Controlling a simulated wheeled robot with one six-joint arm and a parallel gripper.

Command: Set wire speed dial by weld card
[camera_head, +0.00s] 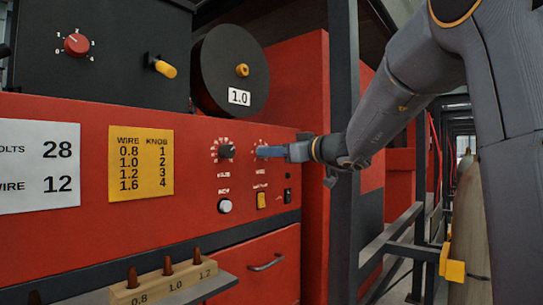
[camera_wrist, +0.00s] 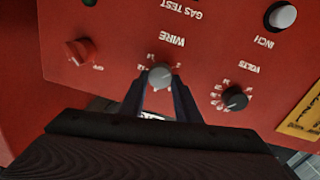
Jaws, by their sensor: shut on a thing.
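The wire speed dial (camera_wrist: 160,76) is a grey knob on the red panel, by the label WIRE, which is upside down in the wrist view. My gripper (camera_wrist: 161,88) has one finger on each side of this knob and is shut on it. The dial's pointer and setting are too small to read. The white weld card (camera_head: 40,167) at the left shows volts 28 and wire 12. The black volts dial (camera_head: 226,151) is left of my gripper; it also shows in the wrist view (camera_wrist: 235,98).
A yellow card (camera_head: 141,163) lists wire sizes and knob numbers. A wire spool (camera_head: 231,70) marked 1.0 and a box with a red knob (camera_head: 76,44) stand above. The inch button (camera_head: 225,206) is below the dials. A dark post (camera_head: 344,200) stands close right of the panel.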

